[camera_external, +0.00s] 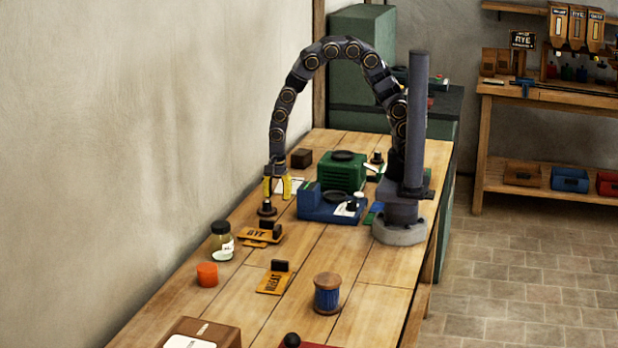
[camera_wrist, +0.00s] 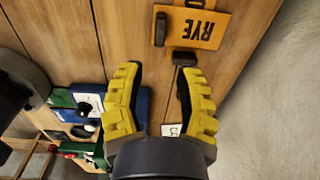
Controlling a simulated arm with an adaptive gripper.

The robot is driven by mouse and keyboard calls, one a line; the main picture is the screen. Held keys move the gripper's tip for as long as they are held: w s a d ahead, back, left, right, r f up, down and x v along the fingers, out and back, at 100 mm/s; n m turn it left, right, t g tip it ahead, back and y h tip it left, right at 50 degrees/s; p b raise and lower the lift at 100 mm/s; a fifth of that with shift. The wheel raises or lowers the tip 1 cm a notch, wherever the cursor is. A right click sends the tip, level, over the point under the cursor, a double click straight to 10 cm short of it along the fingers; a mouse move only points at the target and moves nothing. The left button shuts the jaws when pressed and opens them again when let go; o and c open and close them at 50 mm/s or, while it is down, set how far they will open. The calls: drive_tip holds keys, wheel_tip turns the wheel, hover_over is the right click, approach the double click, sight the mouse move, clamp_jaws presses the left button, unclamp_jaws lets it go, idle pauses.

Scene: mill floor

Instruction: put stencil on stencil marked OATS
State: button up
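An orange stencil marked RYE (camera_external: 262,233) with a black block handle lies on the bench; it also shows upside down in the wrist view (camera_wrist: 203,28). My gripper (camera_external: 277,194) points down above the bench, behind the RYE stencil. In the wrist view its yellow fingers (camera_wrist: 160,72) are apart with nothing held between them.
A jar (camera_external: 222,242), an orange-red cap (camera_external: 207,275) and a blue spool (camera_external: 327,294) stand around the stencils. A blue device (camera_external: 325,208) and a green box (camera_external: 341,172) stand to the right.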

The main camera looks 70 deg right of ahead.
drive_tip(key=shift+r, duration=0.5)
drive_tip(key=s+d+r+n+g, duration=0.1)
drive_tip(key=s+d+r+n, duration=0.6)
drive_tip(key=s+r+n, duration=0.1)
drive_tip(key=s+d+r+n, duration=0.7)
drive_tip(key=s+r+n, duration=0.2)
drive_tip(key=s, duration=0.4)
drive_tip(key=shift+d+n+g, duration=0.15)
drive_tip(key=shift+n+g, duration=0.25)
drive_tip(key=shift+n, duration=0.1)
